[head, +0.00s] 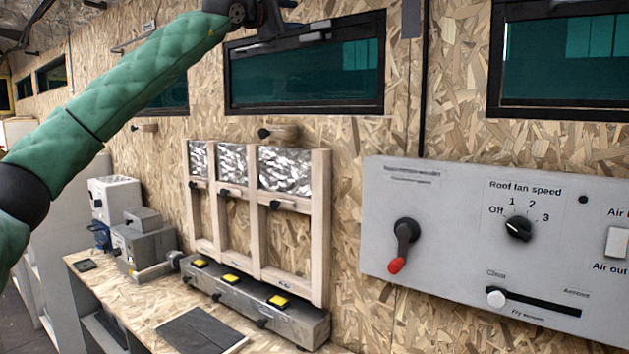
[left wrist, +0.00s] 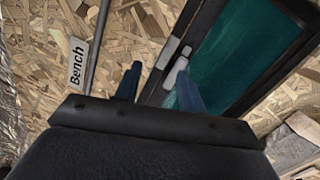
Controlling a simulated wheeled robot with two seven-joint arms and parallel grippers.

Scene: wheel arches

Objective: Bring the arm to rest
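My left arm (head: 130,85), in a green quilted sleeve, reaches up from the left side of the head view. Its dark left gripper (head: 286,22) is raised at the top, in front of the upper edge of a dark-framed teal window (head: 305,75). In the left wrist view the two fingers (left wrist: 158,86) stand apart with nothing held between them. A light latch (left wrist: 177,72) on the window frame shows just beyond the right finger; I cannot tell whether they touch. My right gripper is out of view.
A grey control panel (head: 450,235) with a red-tipped lever and fan dial is on the right wall. A wooden frame (head: 320,220) stands behind a yellow-buttoned metal box (head: 300,323) on the bench (head: 135,310).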

